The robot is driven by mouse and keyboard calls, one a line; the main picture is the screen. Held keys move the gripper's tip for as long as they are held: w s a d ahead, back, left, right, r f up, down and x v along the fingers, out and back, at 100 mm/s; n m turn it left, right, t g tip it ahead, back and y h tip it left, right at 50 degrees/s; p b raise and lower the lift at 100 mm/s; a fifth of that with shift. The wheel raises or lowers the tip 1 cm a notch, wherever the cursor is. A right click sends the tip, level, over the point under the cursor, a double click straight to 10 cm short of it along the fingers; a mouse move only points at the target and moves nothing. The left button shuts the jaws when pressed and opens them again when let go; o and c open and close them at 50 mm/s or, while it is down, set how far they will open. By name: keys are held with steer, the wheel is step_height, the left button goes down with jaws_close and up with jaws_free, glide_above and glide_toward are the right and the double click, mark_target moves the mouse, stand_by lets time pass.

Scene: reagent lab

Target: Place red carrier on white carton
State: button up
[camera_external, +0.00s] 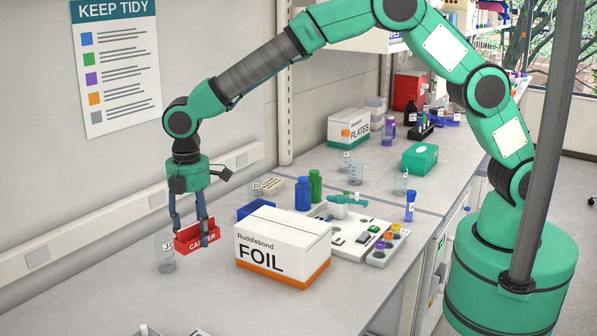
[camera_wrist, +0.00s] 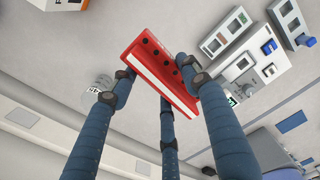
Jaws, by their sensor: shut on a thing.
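My gripper (camera_external: 193,230) is shut on the red carrier (camera_external: 200,237), a small box-like holder lettered "CARRIER". It appears held above the bench. In the wrist view, my blue-grey fingers (camera_wrist: 163,88) grip the red carrier (camera_wrist: 152,62), whose face has a row of dark holes and a white strip. The white carton (camera_external: 283,243), marked "Ruddlebond FOIL" with an orange lower band, stands on the bench to the right of my gripper. Its top is bare. A part of a white box with dark print (camera_wrist: 62,4) shows at the wrist view's top edge.
A clear beaker (camera_external: 165,255) stands close to the left of the carrier. A blue holder (camera_external: 257,209) sits behind the carton, with blue (camera_external: 303,194) and green (camera_external: 316,186) bottles beyond. A white tray (camera_external: 350,246) lies to its right. The front bench is mostly clear.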

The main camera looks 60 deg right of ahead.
step_height(320, 180, up, 5)
steer(key=shift+f, duration=0.2)
steer(key=s+d+r+n+p, duration=0.1)
steer(key=s+d, duration=0.4)
steer(key=d, duration=0.6)
steer(key=s+d+p, duration=0.1)
steer(key=s+d, duration=0.4)
steer(key=d, duration=0.7)
steer(key=s+d+f, duration=0.2)
steer(key=s+d, duration=0.8)
steer(key=d, duration=0.1)
steer(key=shift+n, duration=0.3)
steer(key=shift+f+p, duration=0.4)
steer(key=shift+f, duration=1.95)
steer(key=shift+w+a, duration=0.1)
steer(key=p, duration=0.1)
glide_above(280, 223)
steer(key=shift+a+f, duration=0.1)
steer(key=shift+f, duration=0.65)
